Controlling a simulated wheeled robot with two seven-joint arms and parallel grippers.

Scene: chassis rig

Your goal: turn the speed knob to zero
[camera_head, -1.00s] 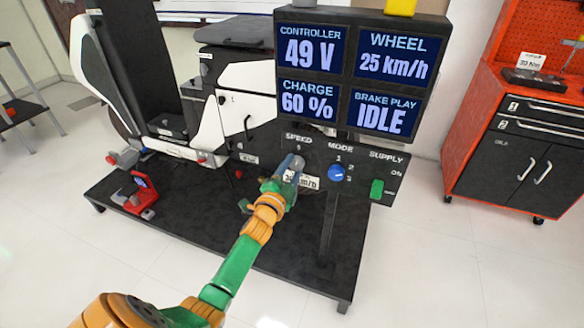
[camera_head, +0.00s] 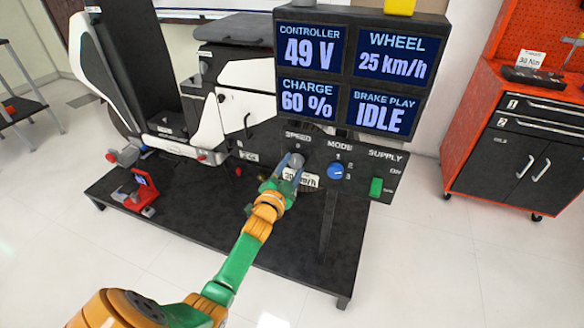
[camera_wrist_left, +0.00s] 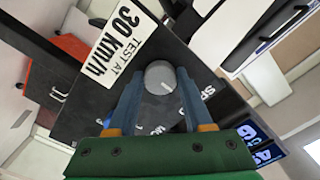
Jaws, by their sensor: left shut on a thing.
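The speed knob (camera_wrist_left: 160,76) is a round grey knob on the dark control panel. A small pale mark on its face points to the lower right in the left wrist view. My left gripper (camera_head: 291,165) is at the knob below the SPEED label, with its blue fingers shut on the knob's two sides. In the left wrist view the gripper (camera_wrist_left: 159,92) has one finger on each side of the knob. A white card (camera_wrist_left: 116,40) beside the knob reads "TEST AT 30 km/h". The display (camera_head: 360,72) reads wheel 25 km/h. My right gripper is not in view.
The blue mode knob (camera_head: 336,171) and the green supply switch (camera_head: 376,187) are right of the speed knob. The display overhangs the panel. A red clamp-like device (camera_head: 146,190) stands on the black bench (camera_head: 215,232). A red cabinet (camera_head: 520,150) is at the right.

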